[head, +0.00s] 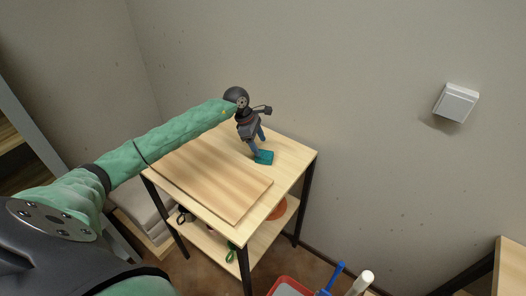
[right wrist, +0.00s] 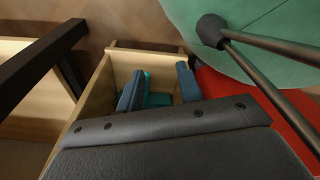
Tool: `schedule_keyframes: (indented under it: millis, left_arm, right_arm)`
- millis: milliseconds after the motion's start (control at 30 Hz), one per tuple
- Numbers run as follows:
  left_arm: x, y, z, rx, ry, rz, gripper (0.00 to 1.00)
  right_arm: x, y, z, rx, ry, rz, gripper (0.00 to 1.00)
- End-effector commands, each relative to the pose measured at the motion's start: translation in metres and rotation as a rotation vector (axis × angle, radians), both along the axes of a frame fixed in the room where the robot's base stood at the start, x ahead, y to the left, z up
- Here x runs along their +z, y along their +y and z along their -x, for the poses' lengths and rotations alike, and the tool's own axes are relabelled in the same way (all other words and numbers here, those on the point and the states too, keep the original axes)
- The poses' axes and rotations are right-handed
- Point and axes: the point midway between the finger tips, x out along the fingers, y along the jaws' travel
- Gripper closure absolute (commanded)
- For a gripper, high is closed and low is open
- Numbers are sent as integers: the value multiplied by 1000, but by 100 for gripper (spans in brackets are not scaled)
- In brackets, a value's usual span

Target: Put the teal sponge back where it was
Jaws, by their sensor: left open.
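The teal sponge (head: 264,157) lies flat on the top of a small wooden table, near its back right edge. My left gripper (head: 257,148) points down at the sponge from above, its blue-grey fingers open. Its fingertips overlap the sponge's left part in the head view; I cannot tell whether they touch it. In the right wrist view my right gripper (right wrist: 160,87) has its two fingers apart over a pale wooden box (right wrist: 117,62). A teal patch (right wrist: 158,100) shows between and beyond those fingers; I cannot tell what it is. The right gripper is not in the head view.
A wooden board (head: 215,185) covers the left and front of the table top (head: 293,158). A lower shelf (head: 262,232) holds an orange thing (head: 279,209) and small dark and green items. A red tray (head: 289,287) with blue and white handles stands at the bottom.

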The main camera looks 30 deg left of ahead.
Motion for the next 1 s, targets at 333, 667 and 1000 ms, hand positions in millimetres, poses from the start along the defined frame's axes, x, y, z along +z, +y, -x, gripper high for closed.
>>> schedule_keyframes:
  millis: [333,667,1000]
  left_arm:
    - [47,19,5,0,-2,-1,34]
    - [54,21,6,0,0,0,34]
    - [54,21,6,0,0,0,34]
  right_arm:
    - [3,2,-11,0,-9,-2,64]
    - [3,3,-13,0,-10,-2,64]
    - [2,3,-9,0,-8,-3,64]
